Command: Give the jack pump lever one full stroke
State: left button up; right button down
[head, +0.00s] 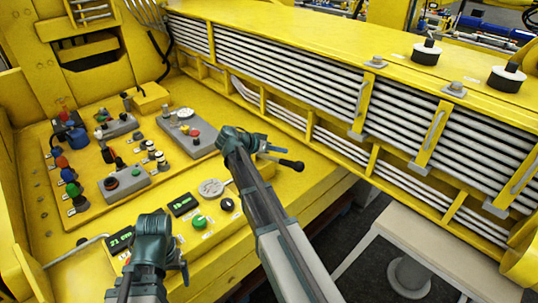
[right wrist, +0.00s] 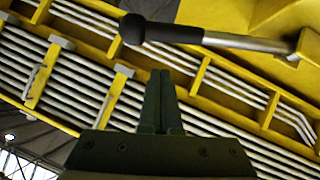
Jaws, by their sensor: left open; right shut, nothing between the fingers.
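The jack pump lever (head: 290,163) shows in the head view as a short rod with a black grip, just right of my right gripper, at the right edge of the yellow console. In the right wrist view the lever (right wrist: 165,33) is a black grip on a silver rod, running across the top to a yellow mount (right wrist: 305,50). My right gripper (right wrist: 160,78) is shut and empty; its fingertips point toward the grip, with a visible gap in the picture. My left gripper (head: 157,235) is open over the console's front; its fingertips are hard to make out.
The console (head: 140,198) carries several knobs, joysticks, a gauge (head: 211,188) and green displays (head: 184,205). A yellow boom with stacked white hoses (head: 290,72) runs along the right. A pale bench (head: 430,240) stands below it.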

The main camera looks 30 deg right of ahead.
aim_at(277, 160)
jog(key=shift+s+d+f+b, duration=0.2)
jog(key=shift+f+b, duration=0.25)
jog(key=shift+f, duration=0.15)
jog(key=shift+s+d+f+b, duration=0.15)
jog(key=shift+f+b, duration=0.35)
jog(key=shift+f, duration=0.1)
jog(key=shift+s+d+f+b, duration=0.2)
jog(key=shift+f+b, duration=0.25)
jog(key=shift+f, duration=0.15)
